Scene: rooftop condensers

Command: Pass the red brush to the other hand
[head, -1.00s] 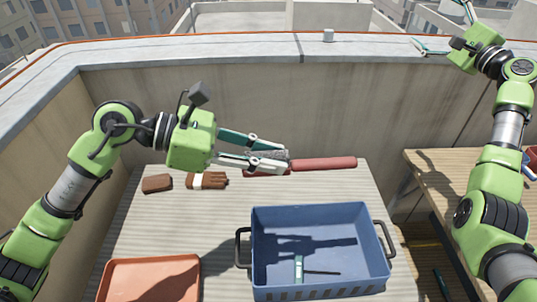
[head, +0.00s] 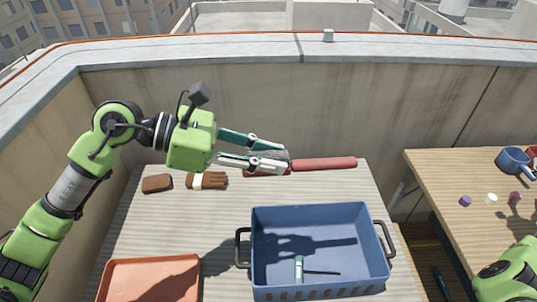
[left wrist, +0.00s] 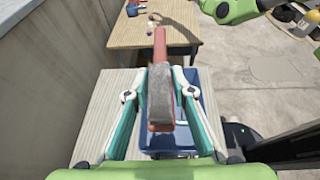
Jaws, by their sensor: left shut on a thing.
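The red brush (head: 325,164) has a long red handle and a grey bristle side, seen in the left wrist view (left wrist: 159,52). My left gripper (head: 287,160) is shut on its head end, above the grey ribbed table. The handle sticks out to the right in the head view, and no other gripper touches it. In the left wrist view the fingers (left wrist: 163,80) lie on both sides of the brush head. My right gripper is out of sight; only a green part of my right arm shows at the lower right of the head view.
A blue crate (head: 259,228) with black handles stands below and right of the brush, with a small tool (head: 299,269) inside. An orange tray (head: 150,266) and two brown items (head: 157,183) are at left. A wooden table (head: 445,172) at right bears a blue pot (head: 513,160).

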